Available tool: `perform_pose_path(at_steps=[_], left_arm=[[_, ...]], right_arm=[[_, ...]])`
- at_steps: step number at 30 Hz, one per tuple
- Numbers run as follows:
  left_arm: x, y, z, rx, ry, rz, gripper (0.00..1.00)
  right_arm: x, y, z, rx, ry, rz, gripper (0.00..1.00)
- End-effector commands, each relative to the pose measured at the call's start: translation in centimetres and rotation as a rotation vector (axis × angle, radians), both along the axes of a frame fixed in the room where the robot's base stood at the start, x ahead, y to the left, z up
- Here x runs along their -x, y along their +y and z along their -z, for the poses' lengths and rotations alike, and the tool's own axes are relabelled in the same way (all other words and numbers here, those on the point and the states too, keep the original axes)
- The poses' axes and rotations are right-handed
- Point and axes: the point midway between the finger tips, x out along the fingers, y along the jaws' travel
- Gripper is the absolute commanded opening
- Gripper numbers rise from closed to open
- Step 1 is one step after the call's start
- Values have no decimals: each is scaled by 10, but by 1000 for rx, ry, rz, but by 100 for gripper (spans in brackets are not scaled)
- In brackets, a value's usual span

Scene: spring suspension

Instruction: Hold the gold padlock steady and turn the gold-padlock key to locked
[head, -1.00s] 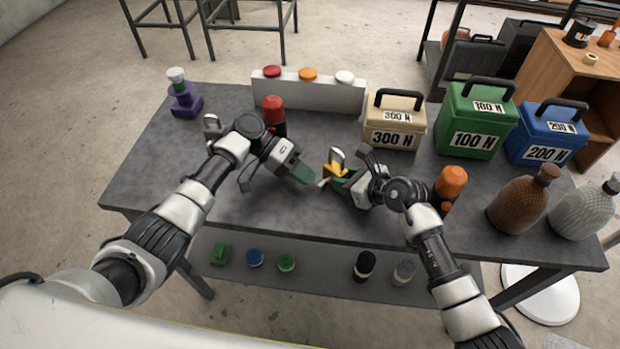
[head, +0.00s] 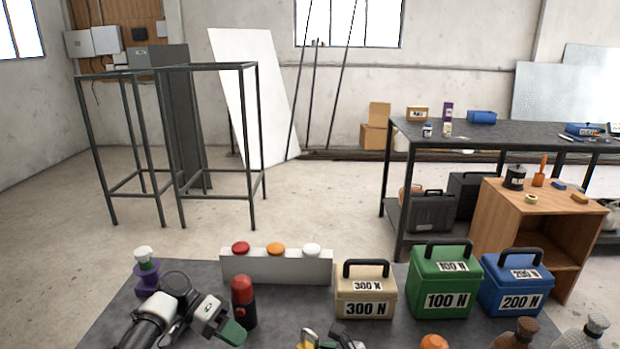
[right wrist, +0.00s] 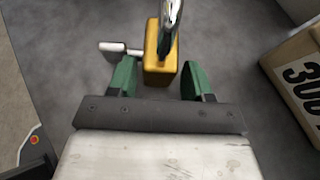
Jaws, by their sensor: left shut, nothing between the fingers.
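The gold padlock (head: 306,341) is cut off by the bottom edge of the head view. The right wrist view shows its gold body (right wrist: 158,72) and silver shackle. A silver key (right wrist: 120,48) sticks out to the left of the body in that view. My right gripper (right wrist: 160,80) is open, with its green fingers on either side of the padlock. My left gripper (head: 234,334) is shut and empty, well left of the padlock and close to the red-topped bottle.
The red-topped black bottle (head: 243,302) stands beside my left gripper. Behind is a grey block with red, orange and white buttons (head: 276,267). Beige (head: 366,306), green (head: 445,298) and blue (head: 515,297) weights stand to the right. A purple stand (head: 147,283) is at the left.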

Motion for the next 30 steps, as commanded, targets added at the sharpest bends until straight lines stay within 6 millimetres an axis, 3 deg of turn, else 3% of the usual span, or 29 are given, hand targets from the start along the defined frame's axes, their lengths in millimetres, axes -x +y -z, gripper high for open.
perform_pose_path(at_steps=[3,13,30], left_arm=[[0,0,0,0,0,0,0],[0,0,0,0,0,0,0],[0,0,0,0,0,0,0]], right_arm=[[0,0,0,0,0,0,64],[4,-7,-4,1,-1,2,64],[55,-80,-52,1,0,0,64]])
